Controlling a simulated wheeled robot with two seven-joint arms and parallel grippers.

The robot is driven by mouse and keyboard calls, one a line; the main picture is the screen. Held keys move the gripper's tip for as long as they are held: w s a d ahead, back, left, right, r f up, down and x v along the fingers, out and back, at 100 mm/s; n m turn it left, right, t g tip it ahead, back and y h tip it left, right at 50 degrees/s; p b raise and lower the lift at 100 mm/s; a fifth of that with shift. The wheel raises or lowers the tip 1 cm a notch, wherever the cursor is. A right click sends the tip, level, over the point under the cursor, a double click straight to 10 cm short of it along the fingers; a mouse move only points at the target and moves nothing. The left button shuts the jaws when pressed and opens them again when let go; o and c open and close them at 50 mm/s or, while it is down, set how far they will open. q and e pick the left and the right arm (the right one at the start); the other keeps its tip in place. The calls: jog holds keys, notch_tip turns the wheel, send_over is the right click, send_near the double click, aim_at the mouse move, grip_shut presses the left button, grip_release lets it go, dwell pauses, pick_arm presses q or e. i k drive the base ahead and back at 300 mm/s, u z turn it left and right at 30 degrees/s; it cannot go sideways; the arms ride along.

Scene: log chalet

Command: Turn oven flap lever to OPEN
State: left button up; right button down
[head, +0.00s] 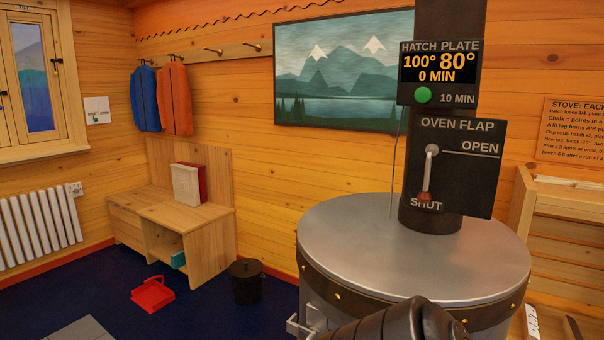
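The oven flap panel (480,185) is a dark plate on the black stove pipe, marked OPEN at the right and SHUT at the bottom. Its lever (428,175) has a light round pivot and a reddish grip, and hangs down with the grip by SHUT. No gripper touches it. A dark arm link of mine shows at the bottom edge, in front of the stove. A pale pronged piece at its left end looks like my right gripper (306,325), well below and left of the lever; its finger gap is unclear. My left gripper is not in view.
The round metal stove top (360,240) lies below the panel. A hatch plate display (440,72) with a green button is above it, reading 100°, 80° and 0 MIN. A wooden frame (520,215) stands at right. A black bucket (246,282) and red dustpan (152,294) are on the floor.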

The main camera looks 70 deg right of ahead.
aim_at(424, 196)
jog(key=i, duration=0.95)
jog(key=z, duration=3.05)
